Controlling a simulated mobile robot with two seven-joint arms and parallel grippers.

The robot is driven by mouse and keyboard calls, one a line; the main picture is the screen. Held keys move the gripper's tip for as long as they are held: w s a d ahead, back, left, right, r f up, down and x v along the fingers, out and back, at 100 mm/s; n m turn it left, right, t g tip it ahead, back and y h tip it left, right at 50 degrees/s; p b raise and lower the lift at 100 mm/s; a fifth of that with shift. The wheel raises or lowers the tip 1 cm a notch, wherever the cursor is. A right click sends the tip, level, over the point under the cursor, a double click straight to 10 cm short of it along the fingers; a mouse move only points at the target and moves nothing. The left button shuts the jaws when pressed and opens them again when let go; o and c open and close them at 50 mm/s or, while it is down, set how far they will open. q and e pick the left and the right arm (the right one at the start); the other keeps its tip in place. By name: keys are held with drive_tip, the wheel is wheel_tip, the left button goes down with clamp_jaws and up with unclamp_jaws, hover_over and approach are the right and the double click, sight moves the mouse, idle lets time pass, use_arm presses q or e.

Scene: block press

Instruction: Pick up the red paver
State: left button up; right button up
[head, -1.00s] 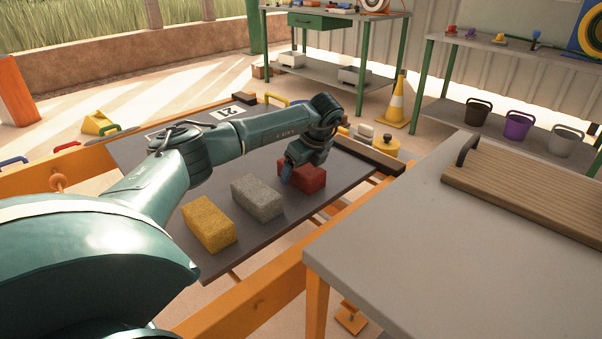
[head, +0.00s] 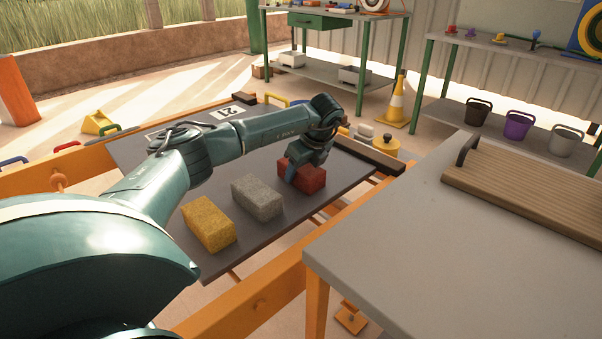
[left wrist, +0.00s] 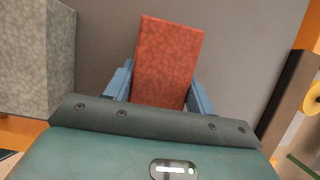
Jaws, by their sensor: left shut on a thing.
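The red paver (head: 313,181) sits on the dark board (head: 230,262), the farthest right in a row of three pavers. My left gripper (head: 291,176) is down at it, shut on it. In the left wrist view the red paver (left wrist: 168,62) stands between the two blue fingers of my left gripper (left wrist: 160,92), one on each side. The paver appears to rest on the board still. The fingertips are partly hidden behind the paver and the wrist housing. My right gripper is not in view.
A grey paver (head: 258,198) and a yellow paver (head: 209,226) stand left of the red one. The grey paver (left wrist: 38,58) is close by in the left wrist view. A dark bar (head: 368,155) edges the board's far right. A grey table (head: 390,240) stands at the right.

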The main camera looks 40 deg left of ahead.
use_arm(q)
drive_tip(key=c, duration=0.5)
drive_tip(key=shift+r, duration=0.1)
drive_tip(key=shift+c, duration=0.2)
drive_tip(key=shift+r, duration=0.1)
